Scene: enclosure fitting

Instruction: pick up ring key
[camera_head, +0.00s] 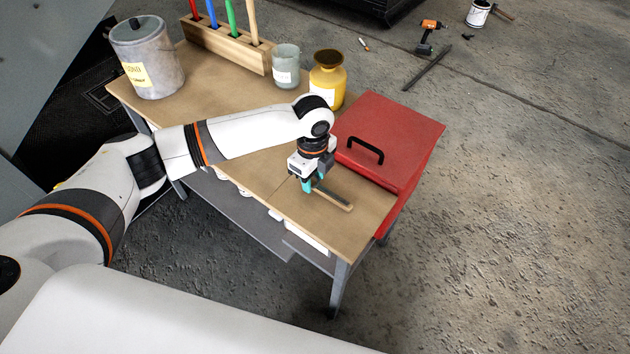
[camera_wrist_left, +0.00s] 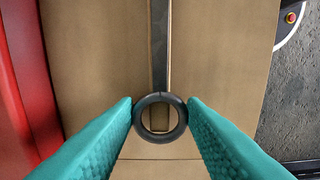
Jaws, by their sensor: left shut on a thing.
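The ring key shows in the left wrist view as a dark ring (camera_wrist_left: 136,117) between my teal fingertips. My left gripper (camera_wrist_left: 160,112) is shut on the ring from both sides. A dark strip with a pale edge (camera_wrist_left: 160,55) runs away from the ring; I cannot tell whether it is joined to it. In the head view my left gripper (camera_head: 312,187) is low over the front right of the bench, beside the long strip (camera_head: 336,199). The ring itself is hard to make out there, and its height above the bench is unclear. My right gripper is not in view.
A red box (camera_head: 405,135) with a black handle stands close right of the gripper. A yellow jar (camera_head: 328,75), a glass jar (camera_head: 286,65), a grey canister (camera_head: 147,60) and a wooden rack (camera_head: 225,45) stand along the back. The bench top (camera_head: 205,95) is bare between them.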

